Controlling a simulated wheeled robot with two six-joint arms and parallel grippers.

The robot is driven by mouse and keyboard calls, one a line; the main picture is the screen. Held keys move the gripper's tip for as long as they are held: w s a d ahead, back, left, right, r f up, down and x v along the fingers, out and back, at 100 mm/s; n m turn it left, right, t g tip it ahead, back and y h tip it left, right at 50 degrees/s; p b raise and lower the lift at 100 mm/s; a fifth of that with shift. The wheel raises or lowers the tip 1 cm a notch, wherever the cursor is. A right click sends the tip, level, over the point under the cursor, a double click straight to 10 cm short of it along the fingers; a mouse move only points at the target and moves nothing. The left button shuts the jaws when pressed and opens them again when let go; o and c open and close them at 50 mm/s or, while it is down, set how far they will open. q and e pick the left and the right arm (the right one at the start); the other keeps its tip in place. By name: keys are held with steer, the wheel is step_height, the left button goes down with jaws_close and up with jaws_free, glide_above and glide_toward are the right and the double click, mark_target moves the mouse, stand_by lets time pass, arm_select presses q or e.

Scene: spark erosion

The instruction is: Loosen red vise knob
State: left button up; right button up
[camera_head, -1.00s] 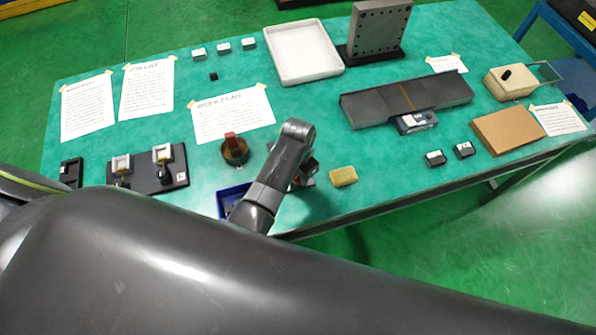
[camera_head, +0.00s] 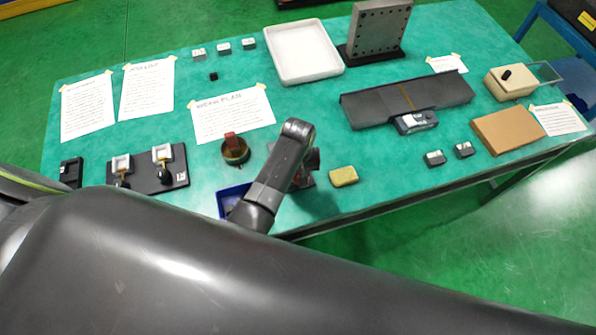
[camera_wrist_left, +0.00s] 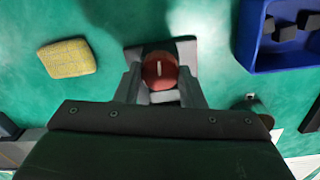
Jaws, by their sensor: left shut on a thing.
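The round red vise knob (camera_wrist_left: 158,74) shows in the left wrist view, with a white line on its top running nearly up and down the picture. The fingers of my left gripper (camera_wrist_left: 160,84) stand on either side of the knob and are shut on it. Below the knob, part of the grey vise (camera_wrist_left: 186,52) shows on the green table top. In the head view my left forearm hides most of the vise and the knob. My right gripper is in neither view.
A yellow sponge (camera_head: 344,176) lies right of the vise. A blue bin (camera_head: 231,199) is left of it, partly behind my arm; dark pieces lie inside.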

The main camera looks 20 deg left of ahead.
arm_select(q)
steer(key=shift+n, duration=0.6)
steer(key=o, duration=1)
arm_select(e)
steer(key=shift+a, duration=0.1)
